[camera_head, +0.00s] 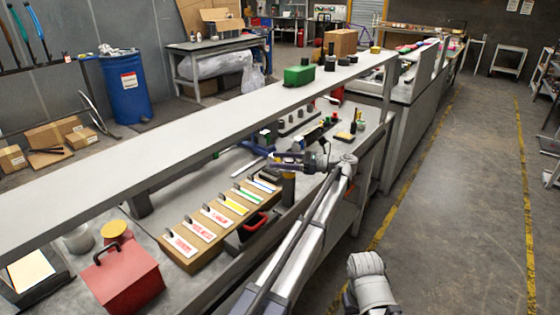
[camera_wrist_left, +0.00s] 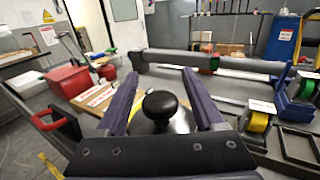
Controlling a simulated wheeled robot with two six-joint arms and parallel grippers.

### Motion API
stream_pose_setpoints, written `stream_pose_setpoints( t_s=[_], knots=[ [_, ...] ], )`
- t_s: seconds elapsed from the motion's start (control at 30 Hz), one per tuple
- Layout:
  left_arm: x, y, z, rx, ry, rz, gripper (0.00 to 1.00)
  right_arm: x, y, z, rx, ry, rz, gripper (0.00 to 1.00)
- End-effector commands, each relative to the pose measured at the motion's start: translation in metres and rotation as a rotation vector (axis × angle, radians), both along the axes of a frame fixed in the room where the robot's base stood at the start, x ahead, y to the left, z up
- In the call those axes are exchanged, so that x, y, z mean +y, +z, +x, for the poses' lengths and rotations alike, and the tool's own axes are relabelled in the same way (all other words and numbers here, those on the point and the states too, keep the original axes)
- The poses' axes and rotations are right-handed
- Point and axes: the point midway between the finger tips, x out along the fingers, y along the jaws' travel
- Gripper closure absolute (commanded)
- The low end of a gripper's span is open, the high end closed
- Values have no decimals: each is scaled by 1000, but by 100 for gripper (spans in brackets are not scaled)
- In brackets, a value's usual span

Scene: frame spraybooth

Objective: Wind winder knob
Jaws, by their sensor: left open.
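A black round knob (camera_wrist_left: 160,104) on a short stem shows in the left wrist view, above a dark round part with some yellow. It appears between the two fingers of my left gripper (camera_wrist_left: 159,76), with gaps on both sides. My left gripper (camera_head: 288,159) is open and reaches over the workbench in the head view. I cannot pick out the knob in the head view, and I cannot tell how far it lies from the fingers in depth. My right gripper is not in view.
A cardboard-coloured rack of labelled cards (camera_head: 190,259) and a red box (camera_head: 122,278) are on the bench. A long grey shelf (camera_head: 150,165) runs above it. A yellow reel (camera_wrist_left: 257,121) and a green reel (camera_wrist_left: 304,89) are at right in the wrist view.

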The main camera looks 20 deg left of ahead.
Motion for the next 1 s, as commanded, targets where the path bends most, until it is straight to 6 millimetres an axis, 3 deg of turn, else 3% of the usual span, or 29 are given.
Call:
stream_pose_setpoints(
  t_s=[0.33, 0.73, 1.0],
  knots=[
    [-9, 0, 2, 0, -1, 0, 31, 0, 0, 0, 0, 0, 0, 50],
    [-68, 0, 13, 0, -2, 0, 31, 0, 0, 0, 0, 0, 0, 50],
    [-78, 0, 12, 0, 0, 0, 31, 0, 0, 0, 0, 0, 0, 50]
  ],
)
